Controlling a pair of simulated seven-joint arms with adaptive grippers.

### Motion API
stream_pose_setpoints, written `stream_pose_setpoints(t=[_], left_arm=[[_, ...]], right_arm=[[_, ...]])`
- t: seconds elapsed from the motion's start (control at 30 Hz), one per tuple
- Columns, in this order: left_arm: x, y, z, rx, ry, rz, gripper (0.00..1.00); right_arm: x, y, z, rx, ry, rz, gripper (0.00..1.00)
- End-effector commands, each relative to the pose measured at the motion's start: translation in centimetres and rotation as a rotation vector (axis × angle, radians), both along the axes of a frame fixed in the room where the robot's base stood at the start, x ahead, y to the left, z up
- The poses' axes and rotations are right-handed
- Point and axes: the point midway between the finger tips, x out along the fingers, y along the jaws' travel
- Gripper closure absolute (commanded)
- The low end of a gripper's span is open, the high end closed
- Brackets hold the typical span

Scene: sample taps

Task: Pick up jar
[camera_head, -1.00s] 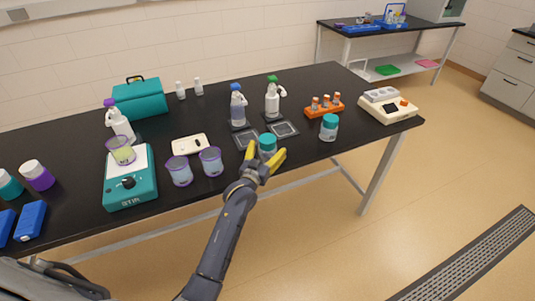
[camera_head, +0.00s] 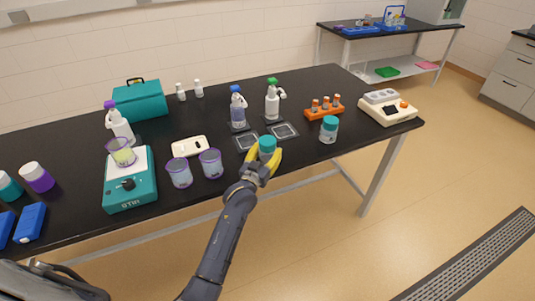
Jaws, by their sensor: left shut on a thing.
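A small jar (camera_head: 267,145) with a teal lid is near the front edge of the black bench. My left gripper (camera_head: 265,158), with yellow fingers, is shut on this jar, one finger on each side. The jar's lower body is mostly hidden by the fingers, and I cannot tell whether it touches the bench. A second jar (camera_head: 328,130) with a teal lid and a clear labelled body stands upright to the right. My right gripper is not in view.
Purple-rimmed beakers (camera_head: 211,163) stand left of the gripper. Spray bottles (camera_head: 272,101) and dark square trays (camera_head: 283,131) are behind it. An orange rack (camera_head: 323,109) with vials is behind the second jar.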

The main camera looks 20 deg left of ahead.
Motion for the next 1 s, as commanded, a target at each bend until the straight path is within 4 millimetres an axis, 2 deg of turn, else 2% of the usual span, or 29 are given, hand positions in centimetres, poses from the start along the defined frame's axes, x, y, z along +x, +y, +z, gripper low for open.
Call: stream_pose_setpoints(t=[0.27, 1.0], left_arm=[[-1.6, 0.1, 0.1, 0.0, -0.001, 0.0, 0.77], [-12.6, 1.0, 0.2, 0.001, -0.001, 0.0, 0.77]], right_arm=[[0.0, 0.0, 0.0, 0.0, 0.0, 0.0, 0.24], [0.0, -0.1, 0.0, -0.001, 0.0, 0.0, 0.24]])
